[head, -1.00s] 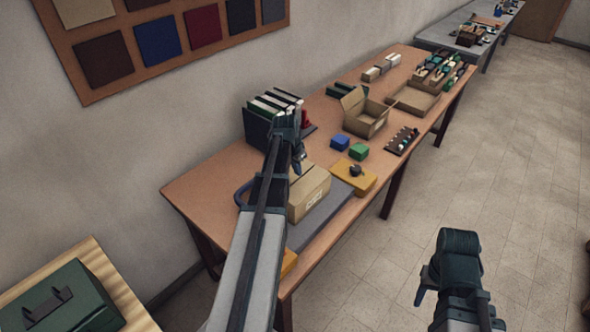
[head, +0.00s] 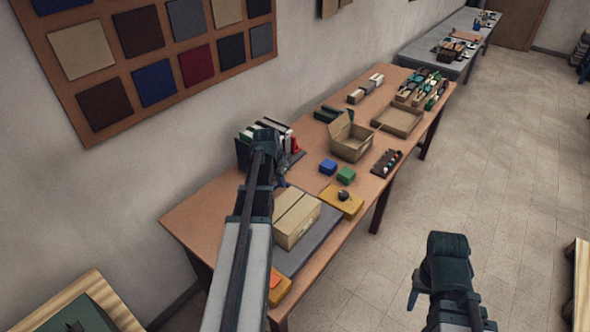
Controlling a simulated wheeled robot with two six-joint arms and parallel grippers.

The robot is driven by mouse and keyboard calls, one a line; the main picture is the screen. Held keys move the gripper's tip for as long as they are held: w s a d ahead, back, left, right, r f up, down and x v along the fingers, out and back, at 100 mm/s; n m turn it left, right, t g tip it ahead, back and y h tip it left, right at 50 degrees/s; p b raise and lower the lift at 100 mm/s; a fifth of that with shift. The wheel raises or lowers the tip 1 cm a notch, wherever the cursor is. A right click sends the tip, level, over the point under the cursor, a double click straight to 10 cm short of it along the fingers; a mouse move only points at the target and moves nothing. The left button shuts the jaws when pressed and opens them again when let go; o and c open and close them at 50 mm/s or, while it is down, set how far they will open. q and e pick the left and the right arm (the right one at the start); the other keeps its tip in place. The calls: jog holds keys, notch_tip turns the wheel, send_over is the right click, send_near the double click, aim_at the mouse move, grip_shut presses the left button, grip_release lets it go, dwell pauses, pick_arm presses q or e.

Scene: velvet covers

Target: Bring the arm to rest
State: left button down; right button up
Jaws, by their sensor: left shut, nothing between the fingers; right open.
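My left arm reaches in from the bottom and extends over the wooden table (head: 205,213). Its gripper (head: 279,183) is small in the head view, shut and empty, hanging near the far end of a closed cardboard box (head: 297,220). I cannot tell whether it touches anything. My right gripper (head: 414,298) is at the lower right, over the open floor beside the table, open and holding nothing.
The closed box sits on a grey mat (head: 322,235).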

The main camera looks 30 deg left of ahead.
pick_arm(q)
jog(key=s+d+f+m+g+b, duration=0.1)
jog(key=s+d+f+b, duration=0.15)
jog(key=d, duration=0.85)
jog(key=s+d+f+m+g+b, duration=0.1)
jog(key=d+f+b, duration=0.25)
jog(key=d, duration=0.75)
jog(key=s+d+f+g+b, duration=0.1)
jog(key=s+d+f+b, duration=0.1)
jog(key=s+d, duration=0.4)
jog(key=s+d+f+m+y+b, duration=0.1)
jog(key=s+d+f+b, duration=0.2)
jog(key=d, duration=0.9)
jog(key=s+f, duration=0.1)
jog(key=s, duration=0.2)
jog(key=shift+s+d+g, duration=0.2)
jog(key=shift+s+g, duration=0.1)
jog(key=shift+g, duration=0.1)
